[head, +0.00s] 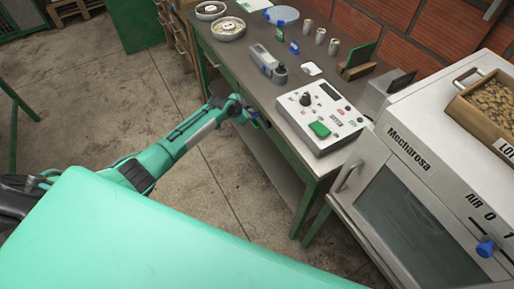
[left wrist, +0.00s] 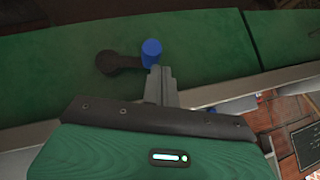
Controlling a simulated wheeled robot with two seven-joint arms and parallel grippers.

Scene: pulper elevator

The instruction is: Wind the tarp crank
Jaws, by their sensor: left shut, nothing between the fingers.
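The crank shows in the left wrist view as a dark arm (left wrist: 118,64) with an upright blue handle (left wrist: 152,48), set against a green panel (left wrist: 215,48). My left gripper (left wrist: 160,72) is shut and empty, its grey fingertips just below the blue handle. I cannot tell whether they touch it. In the head view my left gripper (head: 250,118) is at the green side of the workbench, where the crank is mostly hidden behind it. My right gripper is not in view. I see no tarp that I can make out.
The workbench (head: 262,92) holds a control box (head: 320,117), a handheld device (head: 268,64), small cups and round tins. A white Mecharosa machine (head: 425,160) with a tray of beans (head: 490,105) stands at the right. The concrete floor left of the bench is clear.

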